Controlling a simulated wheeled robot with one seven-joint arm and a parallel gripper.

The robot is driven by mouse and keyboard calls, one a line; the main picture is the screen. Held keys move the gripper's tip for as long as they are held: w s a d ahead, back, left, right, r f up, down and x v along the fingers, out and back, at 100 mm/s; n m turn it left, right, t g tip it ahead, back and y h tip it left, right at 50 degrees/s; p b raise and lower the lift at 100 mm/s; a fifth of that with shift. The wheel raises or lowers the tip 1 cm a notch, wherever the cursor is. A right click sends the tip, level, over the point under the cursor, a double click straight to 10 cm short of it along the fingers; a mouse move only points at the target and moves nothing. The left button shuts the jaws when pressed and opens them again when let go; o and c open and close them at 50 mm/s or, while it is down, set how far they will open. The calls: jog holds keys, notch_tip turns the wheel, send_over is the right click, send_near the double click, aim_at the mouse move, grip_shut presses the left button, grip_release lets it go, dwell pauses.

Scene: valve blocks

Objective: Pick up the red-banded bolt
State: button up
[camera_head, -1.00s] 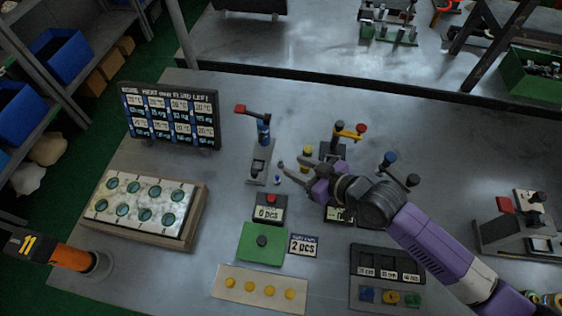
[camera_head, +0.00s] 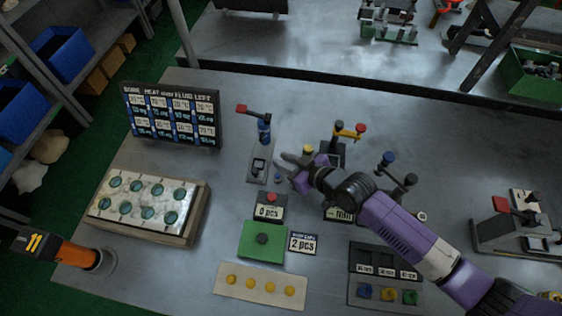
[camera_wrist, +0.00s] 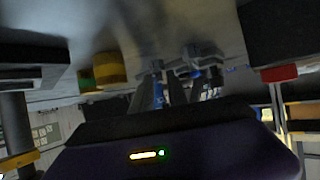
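I cannot make out a red-banded bolt for certain in either view. A small dark blue piece (camera_head: 277,179) stands on the table just below my fingertips in the head view; its band, if any, is too small to tell. My gripper (camera_head: 281,163) reaches left over the table's middle, its fingers apart and nothing visible between them. In the wrist view, my fingers (camera_wrist: 180,78) point away over the grey table. A yellow-and-green cylinder (camera_wrist: 103,72) is left of them and a red-topped piece (camera_wrist: 279,73) is to the right.
A blue valve with a red handle (camera_head: 264,130) stands behind my gripper, and a yellow-handled one (camera_head: 349,133) to the right. A tray of round pieces (camera_head: 140,235) is at left.

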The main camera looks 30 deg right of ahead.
grip_shut()
jog(key=shift+f, duration=0.1)
